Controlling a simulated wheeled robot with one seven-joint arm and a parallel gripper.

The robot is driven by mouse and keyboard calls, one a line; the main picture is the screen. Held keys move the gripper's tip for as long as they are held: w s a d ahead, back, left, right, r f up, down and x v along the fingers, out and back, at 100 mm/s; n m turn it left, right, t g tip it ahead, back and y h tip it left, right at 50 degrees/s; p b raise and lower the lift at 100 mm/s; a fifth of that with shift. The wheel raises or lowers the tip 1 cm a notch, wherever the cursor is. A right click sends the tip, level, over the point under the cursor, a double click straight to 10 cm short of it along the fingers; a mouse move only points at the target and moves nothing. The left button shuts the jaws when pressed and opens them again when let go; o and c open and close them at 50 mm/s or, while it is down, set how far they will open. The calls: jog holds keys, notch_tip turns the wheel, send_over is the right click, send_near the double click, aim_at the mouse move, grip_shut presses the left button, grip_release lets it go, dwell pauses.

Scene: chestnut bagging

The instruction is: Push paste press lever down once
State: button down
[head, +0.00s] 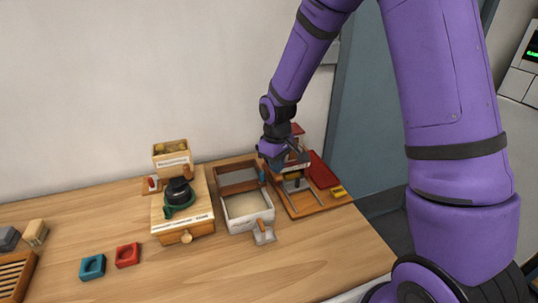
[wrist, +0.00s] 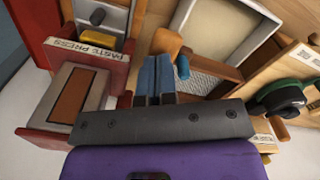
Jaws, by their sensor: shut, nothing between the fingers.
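The paste press (head: 311,203) stands at the right end of the table, a wooden base with red parts. In the wrist view its label (wrist: 87,50) reads PASTE PRESS, with a yellow block (wrist: 93,41) beyond it. My gripper (head: 279,163) is over the left rear of the press, pointing down. In the wrist view its blue fingers (wrist: 155,64) are shut and empty, just right of the press. A wooden rod end (wrist: 166,42) shows just beyond the fingertips; I cannot tell whether it is the lever or whether they touch. The lever is not clearly visible in the head view.
A white-walled box (head: 234,226) stands left of the press, with a metal scoop (head: 264,237) in front. A wooden unit with a green-handled black knob (head: 178,190) is farther left. The front right table is clear.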

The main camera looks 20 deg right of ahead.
aim_at(277, 177)
jog(key=shift+s+f, duration=0.1)
jog(key=shift+f, duration=0.4)
jog(key=shift+s+f, duration=0.2)
jog(key=shift+f, duration=0.95)
jog(key=shift+f, duration=0.5)
jog(key=shift+w+r, duration=0.2)
jog(key=shift+r, duration=2.3)
jog(key=shift+w+r, duration=0.2)
jog(key=shift+r, duration=2.3)
jog(key=shift+r, duration=0.1)
jog(key=shift+r, duration=2.4)
